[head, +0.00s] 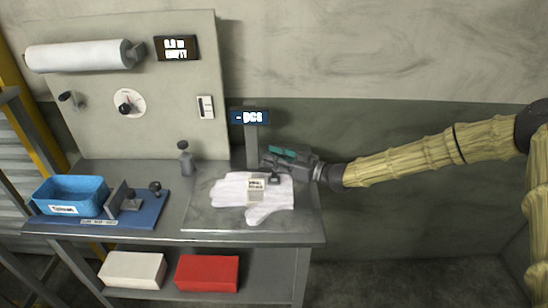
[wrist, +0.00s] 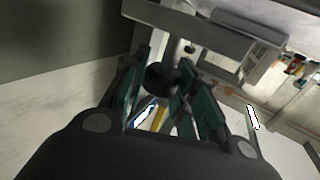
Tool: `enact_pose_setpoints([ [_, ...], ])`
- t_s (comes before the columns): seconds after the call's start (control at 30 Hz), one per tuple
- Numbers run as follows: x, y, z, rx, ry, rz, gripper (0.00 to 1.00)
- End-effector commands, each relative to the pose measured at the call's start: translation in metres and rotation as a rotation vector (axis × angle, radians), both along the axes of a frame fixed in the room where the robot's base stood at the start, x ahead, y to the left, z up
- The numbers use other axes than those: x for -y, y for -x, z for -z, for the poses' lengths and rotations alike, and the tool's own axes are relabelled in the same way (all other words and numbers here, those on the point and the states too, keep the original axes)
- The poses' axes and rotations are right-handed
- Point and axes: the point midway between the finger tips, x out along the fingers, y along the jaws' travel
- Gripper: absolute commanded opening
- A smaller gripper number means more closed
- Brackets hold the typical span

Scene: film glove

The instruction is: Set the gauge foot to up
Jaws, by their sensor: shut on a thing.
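My gripper (head: 268,164) reaches in from the right above the back of the grey plate, close to the post of the "- pcs" display. In the wrist view its teal-lined fingers (wrist: 168,98) close around a dark round knob (wrist: 160,78) on a short stem, joined to a grey bar (wrist: 190,28). I cannot clearly make out the gauge foot or whether it is up or down. A white glove (head: 230,188) lies flat on the plate just below my gripper. A small pale block with lettering (head: 257,186) sits over the glove.
The blue "- pcs" display (head: 249,117) stands on a post beside my gripper. A grey post with a dark knob (head: 185,158) stands farther left. A blue bin (head: 70,194) and black plates occupy a blue base at left. White and red boxes (head: 208,273) lie on the lower shelf.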

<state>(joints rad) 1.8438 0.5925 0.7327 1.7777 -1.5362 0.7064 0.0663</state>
Motion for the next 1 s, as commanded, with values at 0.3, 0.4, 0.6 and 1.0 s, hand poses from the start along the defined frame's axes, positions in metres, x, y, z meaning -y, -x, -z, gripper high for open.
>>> enact_pose_setpoints([
  [0.3, 0.000, -0.001, -0.016, 0.004, 0.000, 0.001, 0.00],
  [0.4, 0.000, -0.002, -0.027, 0.005, 0.001, 0.000, 0.00],
  [0.6, 0.000, -0.001, -0.043, 0.002, 0.000, 0.002, 0.00],
  [1.0, 0.001, -0.001, -0.044, 0.000, -0.001, 0.002, 0.45],
])
